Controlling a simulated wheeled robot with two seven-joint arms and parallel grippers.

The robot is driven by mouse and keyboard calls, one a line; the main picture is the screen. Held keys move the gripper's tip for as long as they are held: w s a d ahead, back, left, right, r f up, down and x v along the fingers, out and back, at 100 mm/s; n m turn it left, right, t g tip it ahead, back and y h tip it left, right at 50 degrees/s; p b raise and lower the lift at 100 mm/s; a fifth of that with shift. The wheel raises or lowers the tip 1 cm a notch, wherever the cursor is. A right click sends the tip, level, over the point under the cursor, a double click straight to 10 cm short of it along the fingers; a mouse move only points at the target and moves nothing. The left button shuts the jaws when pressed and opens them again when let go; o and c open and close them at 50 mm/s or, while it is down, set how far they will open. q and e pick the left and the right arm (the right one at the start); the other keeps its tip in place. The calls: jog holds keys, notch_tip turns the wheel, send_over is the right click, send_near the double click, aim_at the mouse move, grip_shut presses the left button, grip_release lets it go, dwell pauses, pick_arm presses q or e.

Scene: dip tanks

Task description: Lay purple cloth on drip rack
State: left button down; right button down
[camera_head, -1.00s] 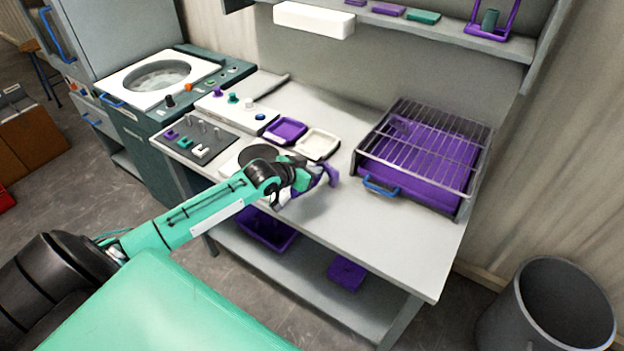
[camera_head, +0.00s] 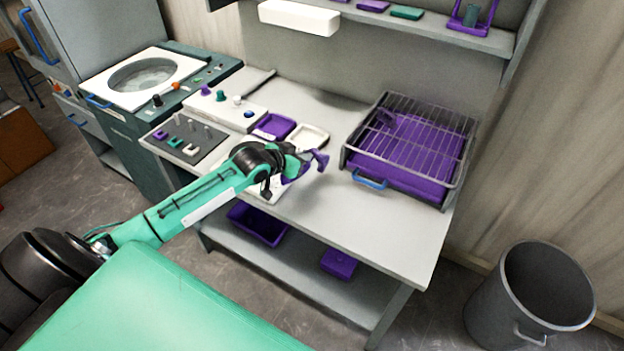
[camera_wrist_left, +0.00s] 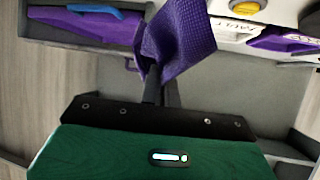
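My left gripper (camera_head: 308,162) is over the grey table, to the left of the drip rack. In the left wrist view its dark fingers (camera_wrist_left: 161,88) are shut on the purple cloth (camera_wrist_left: 184,35), which is bunched and sticks out past the fingertips. In the head view the purple cloth (camera_head: 319,160) shows as a small piece at the gripper's end. The drip rack (camera_head: 408,150) is a wire grid over a purple tray with a blue front handle, at the right of the table. The cloth is apart from the rack. My right gripper is not in view.
A purple dish (camera_head: 274,126) and a white dish (camera_head: 308,137) lie behind the gripper. A tub unit (camera_head: 150,75) stands at the left. A shelf (camera_head: 440,22) hangs above the table. A grey bin (camera_head: 530,300) stands at front right. The table front (camera_head: 370,230) is clear.

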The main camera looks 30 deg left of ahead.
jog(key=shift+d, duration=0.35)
